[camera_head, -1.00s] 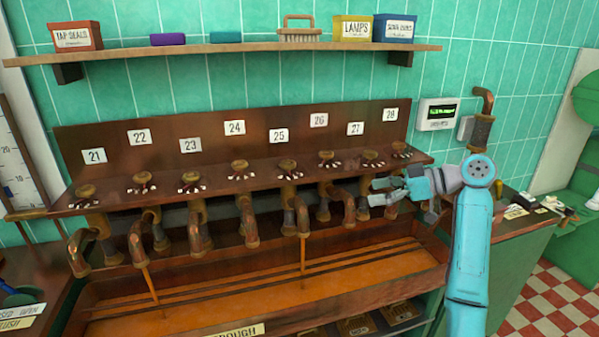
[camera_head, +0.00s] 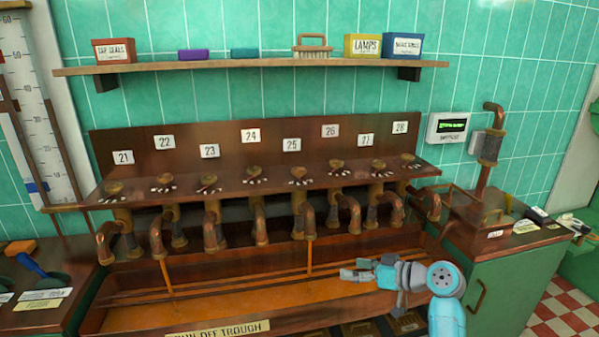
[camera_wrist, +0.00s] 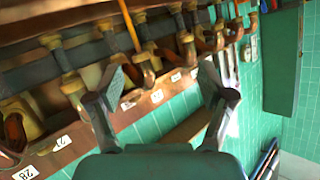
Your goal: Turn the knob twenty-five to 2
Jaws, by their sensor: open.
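Knob twenty-five (camera_head: 298,173) is a small brass knob on the sloping wooden ledge, under the white "25" label (camera_head: 292,145). White marks fan out in front of it; they are too small to read, so its setting cannot be told. My gripper (camera_head: 352,268) is open and empty, low over the trough, below and right of that knob and clear of it. In the wrist view my gripper (camera_wrist: 162,75) shows its two fingers spread, with pipes and number labels beyond, tilted. Knob twenty-five cannot be picked out there.
Similar knobs flank it closely, twenty-four (camera_head: 254,172) and twenty-six (camera_head: 336,165). A shelf (camera_head: 250,64) with boxes and a brush is above. A copper pipe stand (camera_head: 490,150) rises right.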

